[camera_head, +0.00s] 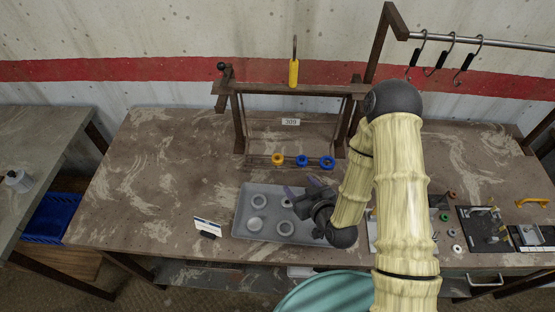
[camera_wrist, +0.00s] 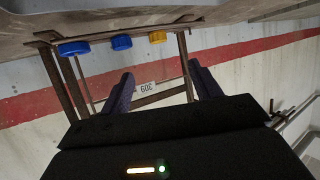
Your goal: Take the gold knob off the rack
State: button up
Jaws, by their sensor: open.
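The gold knob (camera_head: 278,160) sits at the left end of a row of knobs on the rack (camera_head: 262,156), with two blue knobs (camera_head: 302,161) to its right. In the wrist view, which looks tilted, the gold knob (camera_wrist: 157,37) hangs at the upper middle, right of the blue knobs (camera_wrist: 121,42). My gripper (camera_head: 300,192) is in front of the rack, over the grey tray, apart from the knobs. Its two fingers (camera_wrist: 160,85) are spread with nothing between them.
A grey tray (camera_head: 241,222) holds several rings. A small sign (camera_head: 208,226) stands left of it. A yellow-handled tool (camera_head: 294,73) hangs above the rack's beam. Small parts and a dark fixture board (camera_head: 475,242) lie on the right. The table's left side is clear.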

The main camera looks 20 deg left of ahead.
jog(key=b+x, duration=0.3)
jog(key=b, duration=0.3)
jog(key=shift+w+f+b, duration=0.15)
jog(key=shift+f+b, duration=0.05)
jog(key=shift+b, duration=0.1)
jog(key=b, duration=0.5)
jog(key=shift+w+a+f+b, duration=0.15)
jog(key=shift+w+a+b, duration=0.05)
jog(key=shift+a+b, duration=0.15)
